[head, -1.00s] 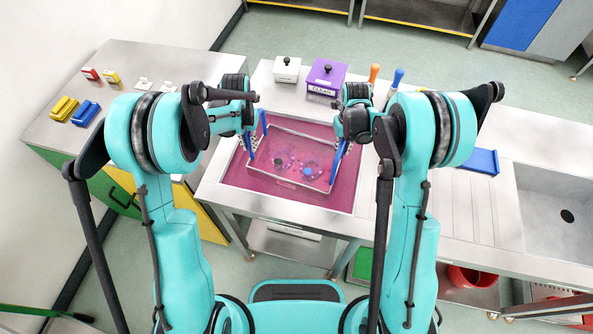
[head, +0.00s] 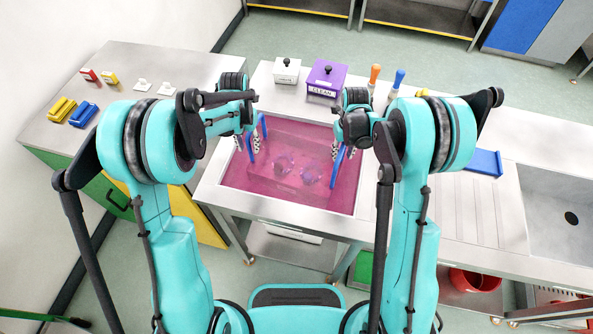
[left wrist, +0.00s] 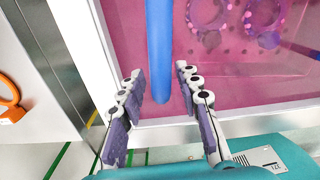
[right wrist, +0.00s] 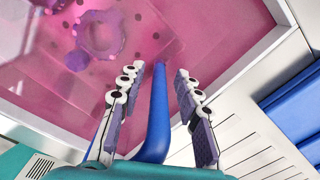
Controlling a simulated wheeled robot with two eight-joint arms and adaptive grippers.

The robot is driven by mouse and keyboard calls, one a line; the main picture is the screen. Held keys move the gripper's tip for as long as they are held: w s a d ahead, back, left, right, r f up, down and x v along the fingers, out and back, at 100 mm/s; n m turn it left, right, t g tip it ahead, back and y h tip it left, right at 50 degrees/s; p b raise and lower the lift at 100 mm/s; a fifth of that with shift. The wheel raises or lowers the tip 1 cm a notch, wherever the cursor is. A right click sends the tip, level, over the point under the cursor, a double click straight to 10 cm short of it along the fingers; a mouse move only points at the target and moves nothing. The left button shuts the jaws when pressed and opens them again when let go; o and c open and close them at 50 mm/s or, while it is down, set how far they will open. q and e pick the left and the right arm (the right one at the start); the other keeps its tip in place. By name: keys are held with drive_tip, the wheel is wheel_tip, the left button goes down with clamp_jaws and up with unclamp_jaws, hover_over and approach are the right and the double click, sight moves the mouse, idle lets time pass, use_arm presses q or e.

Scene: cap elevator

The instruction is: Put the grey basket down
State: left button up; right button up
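The grey basket (head: 297,178) sits sunk in the pink liquid of the tank (head: 235,178), its frame only faintly visible through the liquid. Round pieces lie inside it. Its left blue handle (head: 251,150) and right blue handle (head: 338,166) stick up above the liquid. My left gripper (left wrist: 157,78) is open, its fingers on either side of the left handle (left wrist: 159,45) with gaps. My right gripper (right wrist: 157,77) is open around the right handle (right wrist: 157,115), also with gaps beside it. Whether the basket touches the tank floor is hard to tell.
A purple box (head: 326,77) marked "CLEAN" and a white box (head: 287,70) stand behind the tank. Orange (head: 375,74) and blue (head: 398,78) handled tools are behind my right arm. A blue tray (head: 485,162) and a sink (head: 560,205) lie to the right.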

use_arm(q)
wheel_tip(320, 180, up, 10)
drive_tip(key=shift+f, duration=0.1)
use_arm(e)
drive_tip(key=shift+r, duration=0.1)
wheel_tip(320, 180, up, 12)
drive_tip(key=shift+f, duration=0.1)
idle(0.4)
